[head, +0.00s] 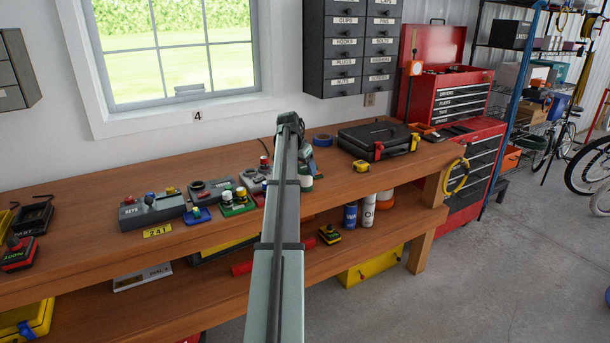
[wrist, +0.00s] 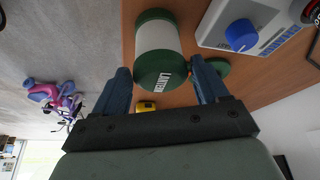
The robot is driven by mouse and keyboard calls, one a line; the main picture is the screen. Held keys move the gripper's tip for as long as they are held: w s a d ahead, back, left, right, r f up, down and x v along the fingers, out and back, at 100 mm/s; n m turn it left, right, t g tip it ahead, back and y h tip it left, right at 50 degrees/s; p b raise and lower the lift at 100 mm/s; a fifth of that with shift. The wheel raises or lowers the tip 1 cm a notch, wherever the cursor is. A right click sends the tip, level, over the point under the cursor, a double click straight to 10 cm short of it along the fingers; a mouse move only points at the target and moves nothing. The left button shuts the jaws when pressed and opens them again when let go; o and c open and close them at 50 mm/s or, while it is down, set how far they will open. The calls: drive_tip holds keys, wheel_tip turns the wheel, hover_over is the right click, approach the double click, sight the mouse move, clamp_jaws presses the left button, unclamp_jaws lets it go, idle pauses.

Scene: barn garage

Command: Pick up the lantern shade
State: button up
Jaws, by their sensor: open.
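The lantern shade (wrist: 158,45) is a pale cylinder with dark green ends, and the near end carries a label reading "LANTERN". It lies in front of my gripper (wrist: 160,66) in the wrist view. My gripper is open, with one blue finger on each side of the near green end. I cannot tell if either finger touches it. In the head view, my own arm covers most of the lantern shade, with a bit of it (head: 306,183) showing on the wooden workbench (head: 340,183).
A grey box with a blue knob (wrist: 241,35) and a round green piece (wrist: 217,67) stand close to the right finger. A yellow tape measure (head: 361,166) and a black case (head: 373,139) are to the right. Several small items crowd the left.

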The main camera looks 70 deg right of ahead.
sight(306, 176)
drive_tip(key=shift+x, duration=2.4)
drive_tip(key=shift+w, duration=0.1)
drive_tip(key=shift+c, duration=0.2)
drive_tip(key=c, duration=0.7)
